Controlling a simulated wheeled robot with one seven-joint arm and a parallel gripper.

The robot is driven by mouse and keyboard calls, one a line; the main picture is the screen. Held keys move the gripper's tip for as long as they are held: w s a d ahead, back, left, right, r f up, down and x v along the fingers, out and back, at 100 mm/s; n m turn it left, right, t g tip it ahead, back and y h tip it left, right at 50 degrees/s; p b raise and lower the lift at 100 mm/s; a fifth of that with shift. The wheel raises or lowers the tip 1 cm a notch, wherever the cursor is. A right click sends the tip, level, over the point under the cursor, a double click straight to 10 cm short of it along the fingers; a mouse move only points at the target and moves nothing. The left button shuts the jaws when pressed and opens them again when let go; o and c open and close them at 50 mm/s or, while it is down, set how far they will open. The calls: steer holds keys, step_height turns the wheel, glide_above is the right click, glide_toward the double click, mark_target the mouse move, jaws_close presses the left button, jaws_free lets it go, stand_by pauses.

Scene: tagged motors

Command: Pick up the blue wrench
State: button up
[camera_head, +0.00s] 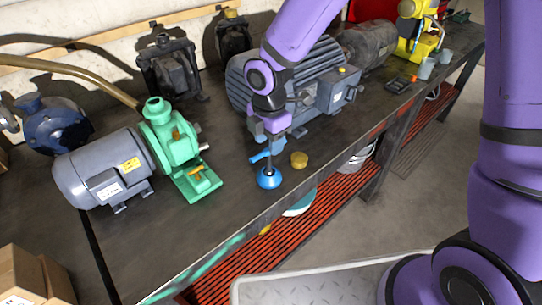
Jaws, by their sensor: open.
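A small blue, handle-like piece (261,157), which may be the blue wrench, shows on the dark workbench (230,225) just below my gripper. It is too small to make out its full shape. A round blue piece (269,179) with a dark upright rod stands close in front of it. My gripper (270,138) is above these blue pieces, pointing down, with nothing clearly held. Its jaws look open, but the fingertips are small and partly merge with the dark rod. Whether they touch anything cannot be told.
A grey motor with a green pump (170,145) stands left of my gripper, and a large blue-grey motor (300,85) right behind it. A yellow cap (299,159) lies close right. Cups (426,69) stand farther right.

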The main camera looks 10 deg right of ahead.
mark_target(269, 171)
steer(key=shift+f, duration=3.25)
steer(key=shift+c, duration=0.5)
jaws_close()
